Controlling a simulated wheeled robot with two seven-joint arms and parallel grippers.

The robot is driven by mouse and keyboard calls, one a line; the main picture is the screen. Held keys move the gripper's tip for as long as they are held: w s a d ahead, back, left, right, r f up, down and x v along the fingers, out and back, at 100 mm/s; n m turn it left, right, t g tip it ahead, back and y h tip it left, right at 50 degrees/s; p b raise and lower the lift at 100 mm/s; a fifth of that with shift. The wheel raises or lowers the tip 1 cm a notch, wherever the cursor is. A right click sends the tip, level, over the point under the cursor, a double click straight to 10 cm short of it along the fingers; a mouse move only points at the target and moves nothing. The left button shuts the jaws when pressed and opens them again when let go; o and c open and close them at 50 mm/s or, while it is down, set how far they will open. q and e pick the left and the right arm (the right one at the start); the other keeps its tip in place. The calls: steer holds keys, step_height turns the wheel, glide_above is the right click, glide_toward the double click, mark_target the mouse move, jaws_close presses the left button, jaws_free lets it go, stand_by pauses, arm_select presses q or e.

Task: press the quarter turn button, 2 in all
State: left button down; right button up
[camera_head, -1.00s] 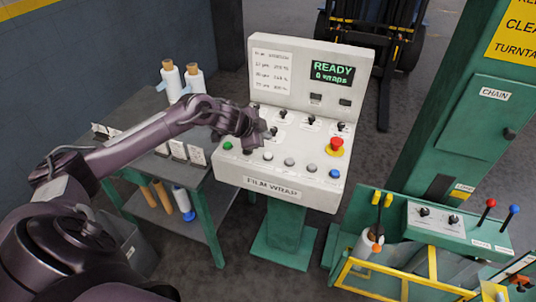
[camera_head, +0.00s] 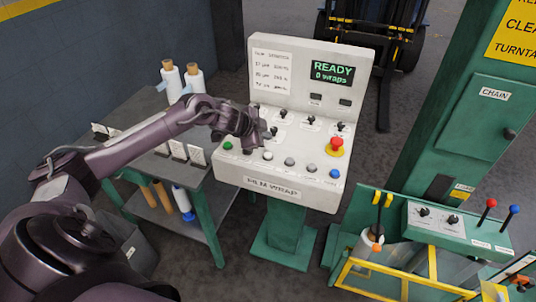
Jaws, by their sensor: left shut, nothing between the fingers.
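The film wrap console (camera_head: 275,188) stands in the middle on a green post. Its sloped face bears a green button (camera_head: 228,146), a white button (camera_head: 267,155), grey buttons (camera_head: 289,161), a blue button (camera_head: 335,173), a red mushroom button (camera_head: 337,143) and several black knobs. The labels are too small to read, so I cannot tell which is the quarter turn button. The display (camera_head: 332,72) reads READY, 0 wraps. My left gripper (camera_head: 254,146) is shut and empty, pointing down over the left part of the face. It hides part of the button row; contact cannot be told.
A table (camera_head: 137,108) with film rolls (camera_head: 195,77) and cards stands left of the console. A green stand with levers (camera_head: 487,208) and a yellow rail (camera_head: 400,277) is at the lower right. A forklift (camera_head: 375,30) is behind. Floor shows between them.

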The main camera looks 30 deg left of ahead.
steer(key=shift+c, duration=0.4)
jaws_close()
stand_by(0.4)
steer(key=shift+d, duration=0.15)
stand_by(1.2)
